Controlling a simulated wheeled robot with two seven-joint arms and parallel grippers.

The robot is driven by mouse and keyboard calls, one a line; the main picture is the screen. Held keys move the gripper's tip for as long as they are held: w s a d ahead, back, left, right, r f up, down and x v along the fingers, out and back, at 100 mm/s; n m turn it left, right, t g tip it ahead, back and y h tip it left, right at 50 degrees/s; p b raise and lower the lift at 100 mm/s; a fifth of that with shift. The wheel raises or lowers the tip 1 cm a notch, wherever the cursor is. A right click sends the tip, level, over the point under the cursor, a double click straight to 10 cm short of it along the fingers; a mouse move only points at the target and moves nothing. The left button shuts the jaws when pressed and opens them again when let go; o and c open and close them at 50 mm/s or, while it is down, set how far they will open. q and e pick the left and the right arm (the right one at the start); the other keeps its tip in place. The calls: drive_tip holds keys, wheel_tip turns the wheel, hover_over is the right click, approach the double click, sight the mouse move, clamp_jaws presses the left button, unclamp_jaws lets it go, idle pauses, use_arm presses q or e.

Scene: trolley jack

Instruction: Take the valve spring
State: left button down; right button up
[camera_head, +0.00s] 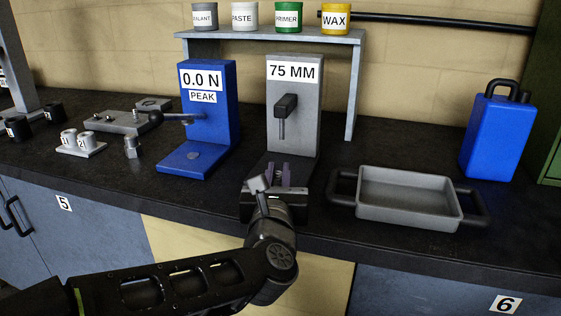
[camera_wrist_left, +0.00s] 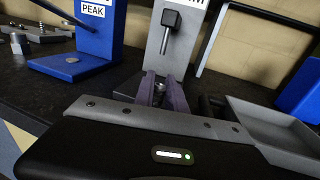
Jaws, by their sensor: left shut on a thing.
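My left gripper (camera_head: 286,173) is at the foot of the grey stand marked 75 MM (camera_head: 293,110). Its purple fingers (camera_wrist_left: 161,95) are shut on a small grey metal thing, which I take to be the valve spring (camera_wrist_left: 159,81). The fingers hide most of it, and its coils cannot be made out. It is low over the stand's dark base, below the stand's black-headed plunger (camera_head: 284,112); whether it touches the base cannot be told. My right gripper is not in view.
A blue press marked 0.0 N (camera_head: 222,100) stands to the left. A grey tray with black handles (camera_head: 405,197) lies to the right, near the front edge. A blue can (camera_head: 493,135) stands behind it. A shelf (camera_head: 262,36) with several pots spans the back.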

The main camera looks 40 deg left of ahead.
sight(278, 178)
use_arm(q)
drive_tip(key=b+v, duration=0.2)
drive_tip(key=v, duration=0.1)
drive_tip(key=b+v, duration=0.1)
drive_tip(key=shift+s+d+f, duration=0.2)
drive_tip(key=shift+s+f, duration=0.1)
drive_tip(key=shift+s, duration=0.05)
drive_tip(key=shift+s+d+r, duration=0.1)
drive_tip(key=shift+s+d, duration=0.25)
drive_tip(key=shift+s, duration=0.25)
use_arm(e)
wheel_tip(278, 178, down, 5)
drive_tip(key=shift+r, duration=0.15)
use_arm(q)
drive_tip(key=shift+w, duration=0.1)
